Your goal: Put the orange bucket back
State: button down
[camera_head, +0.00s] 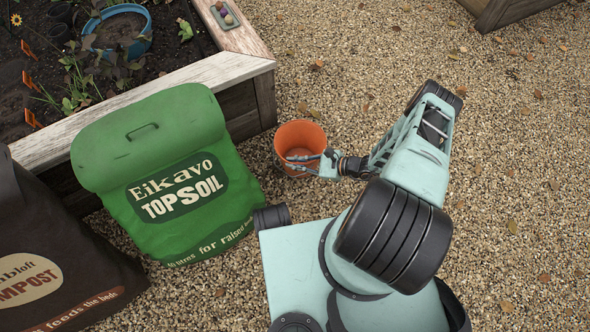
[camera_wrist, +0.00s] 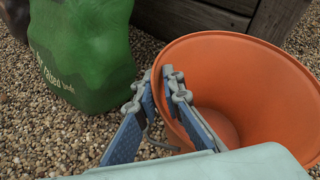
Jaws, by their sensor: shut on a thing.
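The orange bucket (camera_head: 300,137) is near the corner of the raised bed, to the right of the green topsoil bag. It looks empty. My gripper (camera_head: 304,159) is at the near side of its rim. In the wrist view the orange bucket (camera_wrist: 245,90) fills the right side, its mouth facing up and toward the camera. There my gripper (camera_wrist: 165,85) is shut on the rim, one finger outside the wall and one inside. I cannot tell whether the bucket's base touches the gravel.
The green topsoil bag (camera_head: 165,170) and a dark compost bag (camera_head: 60,260) stand at the left against the wooden raised bed (camera_head: 235,85). A blue ring-shaped container (camera_head: 118,30) lies in the bed. Another wooden bed edge (camera_head: 505,10) is at the top right. Open gravel (camera_head: 520,190) lies to the right.

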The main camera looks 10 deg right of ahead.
notch_tip(320, 180, down, 4)
jog(key=shift+f+b, duration=0.2)
jog(key=shift+b, duration=0.7)
jog(key=c, duration=2)
grip_release()
jog(key=shift+c, duration=0.2)
jog(key=p+v, duration=0.2)
jog(key=v, duration=1)
jog(key=shift+p, duration=0.3)
